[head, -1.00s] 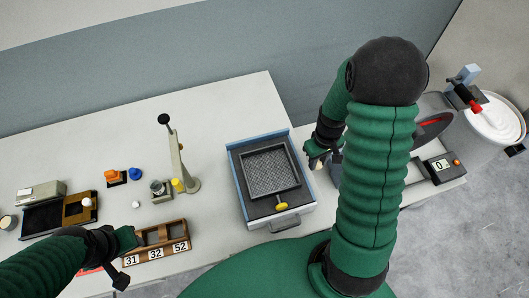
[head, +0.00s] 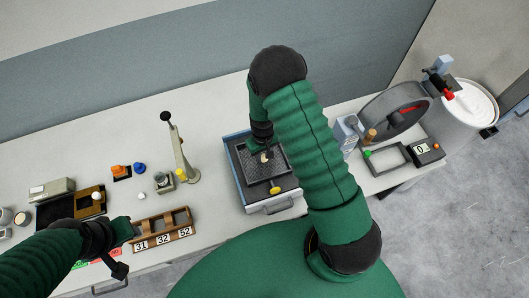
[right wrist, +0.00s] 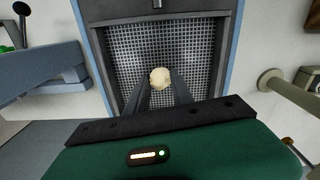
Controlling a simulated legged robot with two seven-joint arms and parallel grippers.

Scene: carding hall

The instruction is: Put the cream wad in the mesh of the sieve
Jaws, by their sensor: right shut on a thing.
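The cream wad (right wrist: 160,77) is a small pale ball between the fingertips of my right gripper (right wrist: 160,88). In the head view the wad (head: 264,158) shows just below that gripper (head: 266,151). The sieve (head: 283,174) is a dark square frame with grey mesh and a yellow knob. The right gripper is over the mesh, which fills the middle of the right wrist view (right wrist: 200,55). I cannot tell whether the wad touches the mesh. My left gripper (head: 130,231) is beside the numbered wooden rack; its fingers are unclear.
The sieve sits in a blue-sided box (head: 238,180) with a front handle. The wooden rack (head: 165,237) and a lever stand (head: 184,160) are to its left. A drum machine (head: 395,115) and a scale display (head: 424,150) stand on the right.

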